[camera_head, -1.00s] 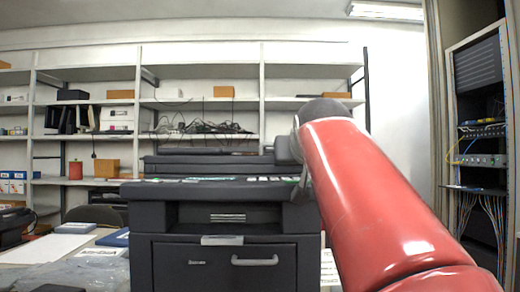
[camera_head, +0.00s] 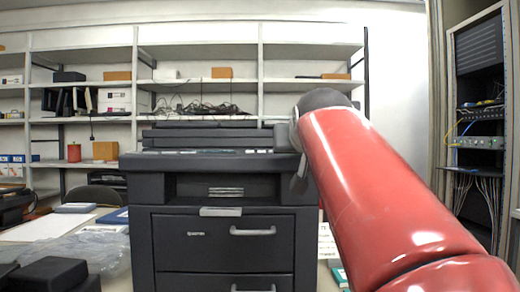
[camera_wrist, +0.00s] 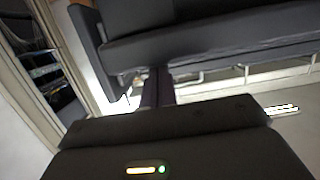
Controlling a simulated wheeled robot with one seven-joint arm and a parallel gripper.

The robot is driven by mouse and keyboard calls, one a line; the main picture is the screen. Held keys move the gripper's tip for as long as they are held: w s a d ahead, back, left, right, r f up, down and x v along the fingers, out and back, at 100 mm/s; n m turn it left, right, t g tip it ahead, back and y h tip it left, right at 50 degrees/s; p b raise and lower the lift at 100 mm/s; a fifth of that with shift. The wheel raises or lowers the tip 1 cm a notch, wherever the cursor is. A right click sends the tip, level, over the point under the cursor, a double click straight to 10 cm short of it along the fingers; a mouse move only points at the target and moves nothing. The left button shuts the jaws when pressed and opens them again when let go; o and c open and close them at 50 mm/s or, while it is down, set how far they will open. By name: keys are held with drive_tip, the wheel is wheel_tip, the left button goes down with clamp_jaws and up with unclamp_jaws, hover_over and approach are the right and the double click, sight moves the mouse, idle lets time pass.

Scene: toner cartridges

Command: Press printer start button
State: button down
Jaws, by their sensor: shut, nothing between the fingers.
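The dark grey printer (camera_head: 222,228) stands ahead in the head view, with drawers below and a flat control strip (camera_head: 205,152) along its top front. The strip is seen almost edge-on, and I cannot pick out the start button. My red arm reaches up to the printer's top right corner and hides part of it. My gripper shows in the wrist view as two dark fingers (camera_wrist: 158,88) close together, shut and empty. Dark printer panels (camera_wrist: 215,45) lie beyond the fingertips there. I cannot tell whether the fingertips touch the printer.
Open shelves (camera_head: 200,90) with boxes and cables line the back wall. A table (camera_head: 50,240) to the left holds papers, a plastic bag and black blocks (camera_head: 50,274). A cable rack (camera_head: 480,140) stands at the right.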

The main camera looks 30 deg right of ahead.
drive_tip(key=shift+w+f, duration=0.15)
drive_tip(key=shift+f, duration=0.4)
wheel_tip(320, 180, up, 5)
drive_tip(key=p, duration=0.4)
drive_tip(key=b+v, duration=0.1)
drive_tip(key=v, duration=0.9)
drive_tip(key=shift+r+b, duration=0.2)
drive_tip(key=shift+b, duration=0.1)
drive_tip(key=w+a+f+n+g+y, duration=0.2)
drive_tip(key=a+f+y, duration=0.3)
drive_tip(key=f, duration=0.8)
drive_tip(key=s+a+f+n+g+y, duration=0.1)
drive_tip(key=s+a+f+g, duration=0.1)
drive_tip(key=f, duration=0.9)
drive_tip(key=s+a+f+n+g+y, duration=0.1)
drive_tip(key=s+a+f, duration=0.3)
drive_tip(key=a+f, duration=0.3)
drive_tip(key=s+a+f+n+g+y, duration=0.1)
drive_tip(key=a+f, duration=0.4)
drive_tip(key=f, duration=1.1)
drive_tip(key=shift+s+n+g, duration=0.6)
drive_tip(key=shift+s+g, duration=0.2)
drive_tip(key=shift+s, duration=0.15)
